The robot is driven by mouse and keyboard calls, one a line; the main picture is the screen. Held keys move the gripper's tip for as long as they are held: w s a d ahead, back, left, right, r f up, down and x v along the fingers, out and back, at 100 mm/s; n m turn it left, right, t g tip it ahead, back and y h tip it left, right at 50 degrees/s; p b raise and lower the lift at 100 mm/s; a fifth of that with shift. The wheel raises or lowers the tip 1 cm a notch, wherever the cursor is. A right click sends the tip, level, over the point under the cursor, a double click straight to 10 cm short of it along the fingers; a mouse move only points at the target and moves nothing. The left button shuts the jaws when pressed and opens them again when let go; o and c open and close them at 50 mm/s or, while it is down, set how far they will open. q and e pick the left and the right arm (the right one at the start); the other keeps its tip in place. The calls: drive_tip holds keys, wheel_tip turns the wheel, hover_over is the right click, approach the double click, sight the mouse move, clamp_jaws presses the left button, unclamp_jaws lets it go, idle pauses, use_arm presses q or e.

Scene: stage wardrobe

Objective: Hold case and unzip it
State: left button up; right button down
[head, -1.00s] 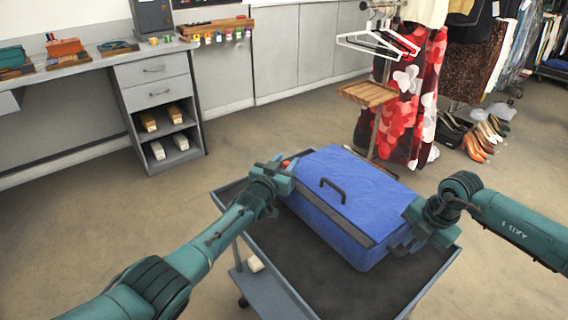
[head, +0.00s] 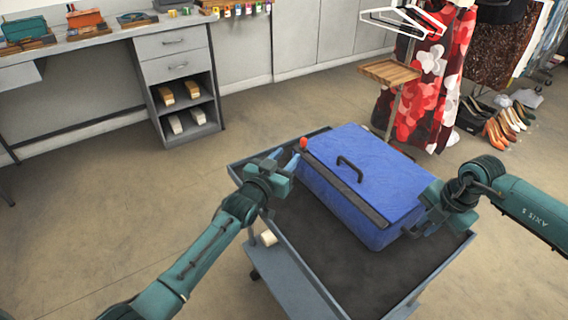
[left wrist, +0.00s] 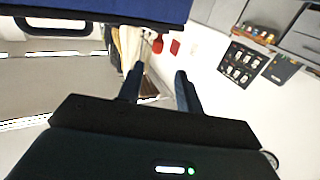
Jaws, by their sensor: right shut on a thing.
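The blue case (head: 385,170) lies flat and closed on the cart, with a black handle (head: 350,168) on top and a dark strip (head: 345,190) along its near-left edge. A small red-orange piece (head: 303,143), perhaps the zip pull, shows at its far-left corner. My left gripper (head: 290,164) is just left of that corner, apart from the red piece. In the left wrist view its fingers (left wrist: 160,86) are spread with nothing between them; the case (left wrist: 110,10) fills the top. My right gripper (head: 414,230) is shut on the case's right side, its fingertips largely hidden.
The grey cart (head: 300,262) has bare dark top in front of the case. A wooden stand (head: 390,72) and a red floral dress (head: 428,90) stand behind it. A grey workbench (head: 180,60) is at back left. Floor left of the cart is clear.

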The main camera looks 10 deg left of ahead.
drive_tip(key=shift+s+f, duration=0.1)
use_arm(q)
drive_tip(key=shift+v, duration=1.1)
use_arm(e)
drive_tip(key=c, duration=1.4)
unclamp_jaws()
